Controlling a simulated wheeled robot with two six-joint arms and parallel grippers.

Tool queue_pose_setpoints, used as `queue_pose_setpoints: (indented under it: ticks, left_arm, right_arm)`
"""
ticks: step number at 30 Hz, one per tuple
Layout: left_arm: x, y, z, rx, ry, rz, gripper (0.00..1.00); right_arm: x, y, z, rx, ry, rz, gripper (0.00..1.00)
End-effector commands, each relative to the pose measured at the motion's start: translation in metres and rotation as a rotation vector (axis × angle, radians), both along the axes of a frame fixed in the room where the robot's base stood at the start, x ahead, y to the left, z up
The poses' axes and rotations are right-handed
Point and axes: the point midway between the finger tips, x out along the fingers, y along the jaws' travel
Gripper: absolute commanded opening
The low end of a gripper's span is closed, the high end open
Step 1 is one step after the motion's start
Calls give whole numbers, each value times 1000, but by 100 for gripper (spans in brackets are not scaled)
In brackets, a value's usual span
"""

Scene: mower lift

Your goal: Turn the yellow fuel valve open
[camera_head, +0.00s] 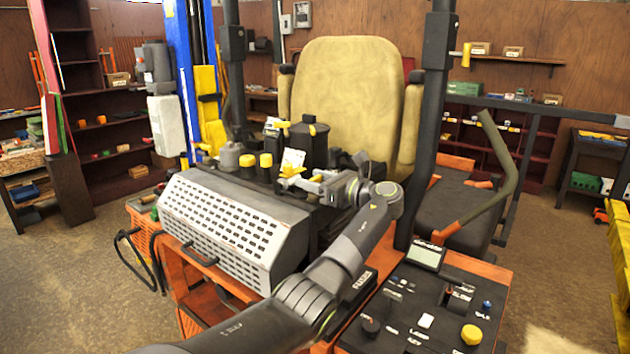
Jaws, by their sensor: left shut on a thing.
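The yellow fuel valve (291,172) shows in the head view on the engine deck, in front of a black canister (309,143) and a small white label card (293,158). My left gripper (306,182) reaches it from the right, with its fingers shut on the valve's handle. The fingers and the small size hide part of the handle, so its exact angle is hard to read. My right gripper is out of view.
A white perforated cover (226,224) fills the mower's front left. Yellow-capped fittings (247,160) stand left of the valve. A tan seat (345,95) rises behind, and a dark upright post (428,120) stands right of my wrist. A control panel (419,312) lies at the lower right.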

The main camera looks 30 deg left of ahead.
Motion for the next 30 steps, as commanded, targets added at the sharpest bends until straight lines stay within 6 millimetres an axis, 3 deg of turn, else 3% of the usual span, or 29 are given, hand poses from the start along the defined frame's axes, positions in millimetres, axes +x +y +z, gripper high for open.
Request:
queue_pose_setpoints:
  ticks: [1,2,7,19,23,30]
  left_arm:
    - [-1,1,-4,-4,5,4,30]
    - [-1,1,-4,-4,5,4,54]
    - [-1,0,-3,-3,4,2,75]
    - [0,-10,-3,-1,1,-2,75]
    - [-1,-33,-6,-3,-1,-4,75]
    - [-5,-92,-7,-3,0,-4,75]
  right_arm:
    - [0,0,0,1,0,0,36]
    - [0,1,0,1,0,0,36]
    - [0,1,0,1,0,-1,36]
    - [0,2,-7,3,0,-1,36]
    - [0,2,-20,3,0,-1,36]
    - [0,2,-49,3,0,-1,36]
